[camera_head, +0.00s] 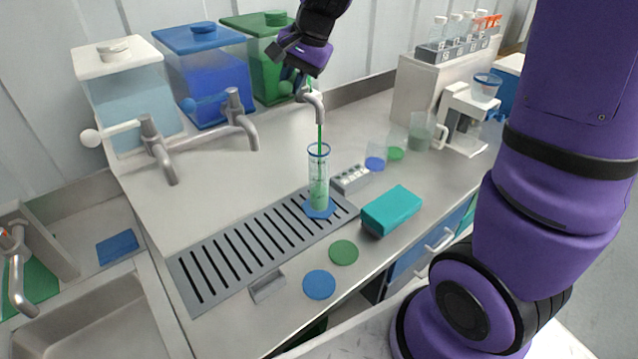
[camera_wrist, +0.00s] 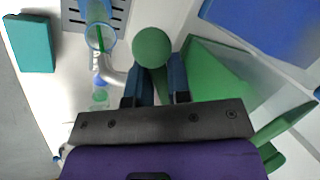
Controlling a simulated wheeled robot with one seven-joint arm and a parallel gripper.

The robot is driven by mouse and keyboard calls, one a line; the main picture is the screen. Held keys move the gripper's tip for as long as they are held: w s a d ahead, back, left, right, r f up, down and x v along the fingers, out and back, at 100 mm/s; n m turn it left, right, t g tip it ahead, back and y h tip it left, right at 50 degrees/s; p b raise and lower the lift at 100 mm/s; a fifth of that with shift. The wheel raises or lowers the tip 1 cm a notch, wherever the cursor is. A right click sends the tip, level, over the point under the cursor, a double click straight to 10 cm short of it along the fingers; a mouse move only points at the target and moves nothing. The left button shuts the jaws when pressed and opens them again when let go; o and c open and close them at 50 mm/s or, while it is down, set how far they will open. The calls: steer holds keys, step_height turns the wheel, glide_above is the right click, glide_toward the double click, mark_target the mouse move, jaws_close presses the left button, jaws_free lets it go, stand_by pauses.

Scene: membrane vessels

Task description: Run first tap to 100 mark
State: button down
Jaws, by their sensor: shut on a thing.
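My gripper (camera_head: 298,78) is at the tap (camera_head: 313,98) in front of the green tank (camera_head: 262,42). In the wrist view my gripper (camera_wrist: 154,88) is shut on the green tap handle, whose round knob (camera_wrist: 151,47) shows beyond the fingers. A thin green stream falls from the spout into a clear measuring cylinder (camera_head: 318,170). The cylinder stands upright on its blue foot (camera_head: 319,209) on the slotted drip tray (camera_head: 205,290). Green liquid fills about its lower half; the mark numbers are too small to read. The wrist view shows the cylinder's blue rim (camera_wrist: 100,37) from above.
The white tank (camera_head: 127,85) and blue tank (camera_head: 208,80) have their own taps at left. A teal box (camera_head: 392,210), a green disc (camera_head: 344,252) and a blue disc (camera_head: 319,284) lie near the front edge. Beakers (camera_head: 420,135) stand at right. A sink is at lower left.

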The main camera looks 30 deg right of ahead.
steer(key=shift+w+a+r+m+t+h, duration=0.1)
steer(key=shift+w+a+m+t+h, duration=0.3)
steer(key=shift+m, duration=0.85)
steer(key=shift+w+a+f+m+t+h, duration=0.1)
steer(key=shift+w+m+h, duration=0.4)
steer(key=shift+m, duration=0.7)
steer(key=shift+w+a+r+m+t+h, duration=0.1)
steer(key=shift+w+a+m+t+h, duration=0.3)
steer(key=shift+m, duration=0.85)
steer(key=shift+w+d, duration=0.15)
steer(key=c, duration=1.1)
jaws_free()
steer(key=shift+w, duration=0.1)
steer(key=shift+o, duration=0.2)
steer(key=v, duration=1)
steer(key=shift+r, duration=0.4)
steer(key=s+d+f+n, duration=0.1)
steer(key=s+d+n, duration=0.2)
steer(key=s+n, duration=0.5)
steer(key=s+d+f+n, duration=0.1)
steer(key=s+d+n, duration=0.2)
steer(key=s+n, duration=0.5)
steer(key=s, duration=1)
steer(key=shift+d+h, duration=0.2)
steer(key=shift+h, duration=0.1)
